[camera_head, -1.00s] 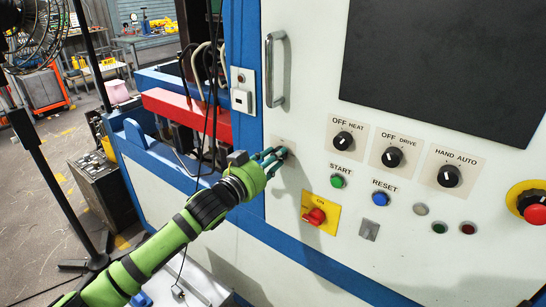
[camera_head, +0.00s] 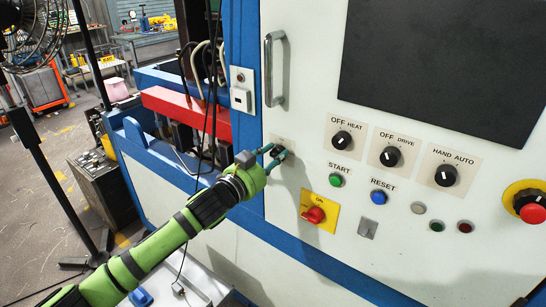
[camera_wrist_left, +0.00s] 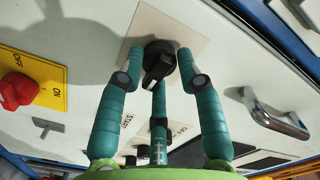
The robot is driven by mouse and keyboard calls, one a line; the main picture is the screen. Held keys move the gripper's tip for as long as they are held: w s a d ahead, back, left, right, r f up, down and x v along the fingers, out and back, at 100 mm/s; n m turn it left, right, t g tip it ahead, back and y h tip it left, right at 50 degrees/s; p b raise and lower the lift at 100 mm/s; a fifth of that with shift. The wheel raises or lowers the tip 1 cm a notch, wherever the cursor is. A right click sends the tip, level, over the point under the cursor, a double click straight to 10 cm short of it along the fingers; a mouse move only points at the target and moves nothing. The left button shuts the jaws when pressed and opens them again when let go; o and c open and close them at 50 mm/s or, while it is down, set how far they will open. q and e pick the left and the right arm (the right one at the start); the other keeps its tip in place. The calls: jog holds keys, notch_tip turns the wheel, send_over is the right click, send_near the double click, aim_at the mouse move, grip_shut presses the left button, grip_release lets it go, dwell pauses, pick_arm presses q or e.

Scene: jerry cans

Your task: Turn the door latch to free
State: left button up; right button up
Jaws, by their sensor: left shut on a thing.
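The door latch, a black rotary knob (camera_wrist_left: 158,62), sits on a pale plate (camera_wrist_left: 143,24) on the cabinet door in the left wrist view. In the head view the plate (camera_head: 284,143) shows below the door handle, and the fingers mostly hide the knob. My left gripper (camera_head: 276,156) has three teal fingers, and they are shut on the knob. In the left wrist view the gripper (camera_wrist_left: 160,75) has fingers on both sides of the knob and one below it. The knob's raised bar lies slanted. I cannot read the plate's marks. My right gripper is not in view.
The silver door handle (camera_head: 273,70) is above the latch. A red switch on a yellow plate (camera_head: 314,214) is close at the lower right. Black selector knobs (camera_head: 342,139) and coloured buttons sit further right. A cable (camera_head: 203,130) hangs near the forearm.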

pick_arm(q)
jog(key=shift+a+f, duration=0.15)
jog(key=o, duration=1.1)
jog(key=shift+w, duration=0.1)
jog(key=shift+s+a, duration=0.2)
jog(key=shift+s, duration=0.2)
jog(key=v, duration=1.1)
jog(key=shift+a, duration=0.1)
